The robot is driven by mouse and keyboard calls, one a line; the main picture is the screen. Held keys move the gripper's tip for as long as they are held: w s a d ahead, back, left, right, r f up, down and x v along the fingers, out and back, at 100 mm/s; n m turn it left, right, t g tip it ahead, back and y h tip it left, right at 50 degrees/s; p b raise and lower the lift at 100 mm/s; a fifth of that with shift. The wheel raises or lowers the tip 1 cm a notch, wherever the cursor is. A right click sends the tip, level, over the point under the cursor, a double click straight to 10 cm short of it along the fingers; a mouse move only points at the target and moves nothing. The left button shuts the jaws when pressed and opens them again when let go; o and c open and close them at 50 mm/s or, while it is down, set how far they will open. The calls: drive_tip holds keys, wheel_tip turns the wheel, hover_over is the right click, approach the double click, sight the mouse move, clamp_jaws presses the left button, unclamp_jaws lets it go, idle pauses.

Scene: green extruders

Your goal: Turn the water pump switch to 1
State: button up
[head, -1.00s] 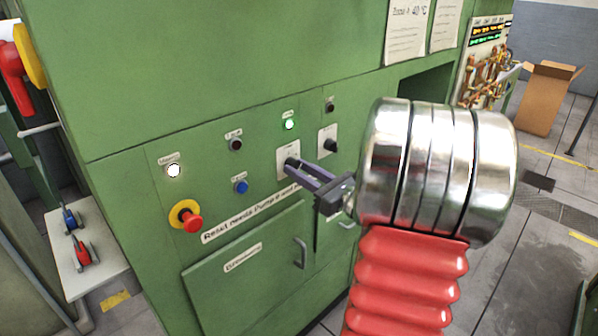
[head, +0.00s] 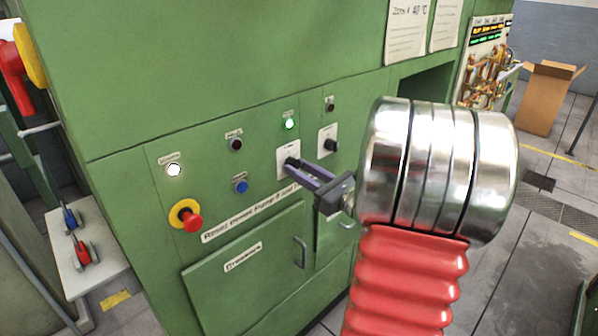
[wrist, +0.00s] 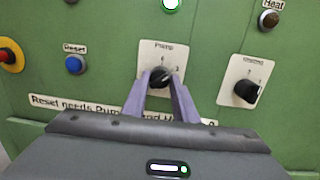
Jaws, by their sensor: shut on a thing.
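The pump switch is a black knob (wrist: 160,77) on a white plate labelled "Pump" (wrist: 149,52) on the green panel. My gripper (wrist: 160,90) is shut on this knob, with one purple finger on each side of it. In the head view my gripper (head: 294,165) reaches the same plate (head: 287,152) from the right. The fingers hide part of the knob, and I cannot tell which number it points to. The green lamp (head: 289,124) above the switch is lit; it also shows at the top of the wrist view (wrist: 171,4).
A second black knob (wrist: 246,91) on its own plate sits close to the right. The blue Reset button (wrist: 75,64) and the red emergency stop (head: 193,222) are to the left. A door handle (head: 301,251) juts out below. A white lamp (head: 174,170) is lit.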

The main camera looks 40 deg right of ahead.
drive_tip(key=o, duration=1)
drive_tip(key=shift+s+d+f, duration=0.2)
drive_tip(key=shift+s, duration=2.1)
drive_tip(key=shift+s+d+f, duration=0.15)
drive_tip(key=shift+s, duration=2.1)
drive_tip(key=shift+s+d+f, duration=0.2)
drive_tip(key=shift+s, duration=2.1)
